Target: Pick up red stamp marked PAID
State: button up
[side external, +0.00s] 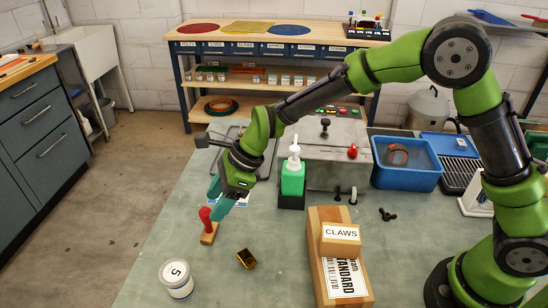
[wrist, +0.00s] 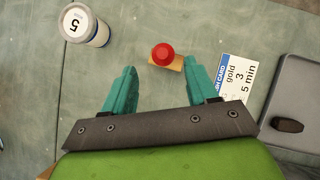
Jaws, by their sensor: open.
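The red stamp (side external: 207,219) has a red knob handle on a light wooden base. It stands upright on the bench near its left edge in the side view. It also shows in the wrist view (wrist: 162,54), seen from above, just beyond my fingertips and nearer the right finger. The word PAID cannot be read in either view. My gripper (side external: 217,197) is above and close to the stamp, with teal fingers pointing down. In the wrist view my gripper (wrist: 160,75) is open, with nothing between its fingers.
A white tub marked 5 (side external: 176,279) and a small black-and-yellow block (side external: 246,259) stand nearby. A printed card (wrist: 238,76) lies right of the stamp in the wrist view. A green pump bottle (side external: 292,176) and a wooden box with a CLAWS label (side external: 341,236) stand further right.

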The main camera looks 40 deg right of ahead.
aim_at(210, 210)
jog(key=shift+w+x, duration=0.15)
jog(key=shift+x, duration=1.35)
jog(key=shift+w+x, duration=0.1)
jog(key=shift+x, duration=1.35)
jog(key=c, duration=1.1)
